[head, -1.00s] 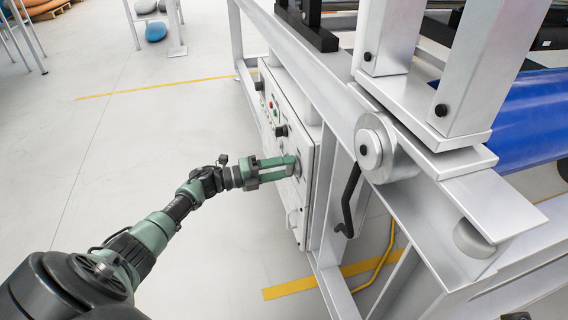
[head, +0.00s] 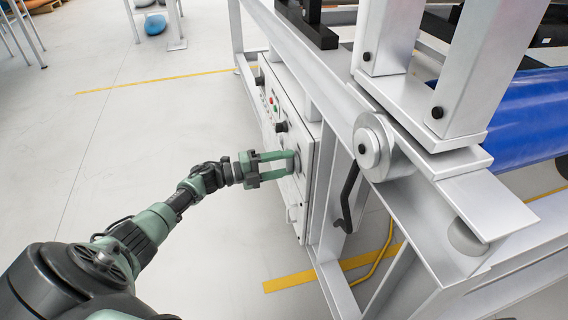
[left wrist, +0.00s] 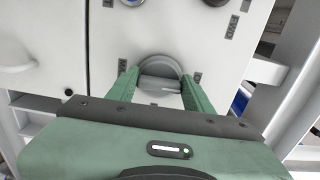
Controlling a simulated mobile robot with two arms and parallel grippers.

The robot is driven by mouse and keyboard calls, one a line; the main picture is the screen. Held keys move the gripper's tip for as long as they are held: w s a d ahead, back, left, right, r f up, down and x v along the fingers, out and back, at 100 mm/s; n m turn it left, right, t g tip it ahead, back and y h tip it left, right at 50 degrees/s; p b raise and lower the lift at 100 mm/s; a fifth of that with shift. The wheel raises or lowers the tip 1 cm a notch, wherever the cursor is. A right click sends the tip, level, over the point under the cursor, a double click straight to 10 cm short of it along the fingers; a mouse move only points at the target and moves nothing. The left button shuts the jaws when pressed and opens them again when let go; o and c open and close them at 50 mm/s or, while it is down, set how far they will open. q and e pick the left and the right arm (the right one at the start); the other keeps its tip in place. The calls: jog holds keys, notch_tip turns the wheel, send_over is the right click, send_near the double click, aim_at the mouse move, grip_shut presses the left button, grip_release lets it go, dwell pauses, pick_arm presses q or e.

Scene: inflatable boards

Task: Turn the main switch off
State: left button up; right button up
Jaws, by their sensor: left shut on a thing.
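The control box (head: 287,120) is a pale cabinet on the side of the metal frame, with several knobs and buttons on its face. The main switch (left wrist: 160,68) is a round grey rotary knob on a pale panel in the left wrist view. My left gripper (head: 292,161) reaches the lower part of the box face from the left. In the left wrist view its two green fingers (left wrist: 160,88) stand on either side of the knob, shut on it. The fingers hide part of the knob in the head view. My right gripper is not in view.
The metal frame (head: 340,105) stands right beside the box, with a roller and a black crank handle (head: 348,195). A blue roll (head: 525,115) lies at the right. A white handle (left wrist: 18,62) sticks out left of the switch.

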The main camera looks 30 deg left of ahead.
pick_arm(q)
jog(key=o, duration=1.4)
jog(key=shift+p+v, duration=0.9)
jog(key=shift+v, duration=3.05)
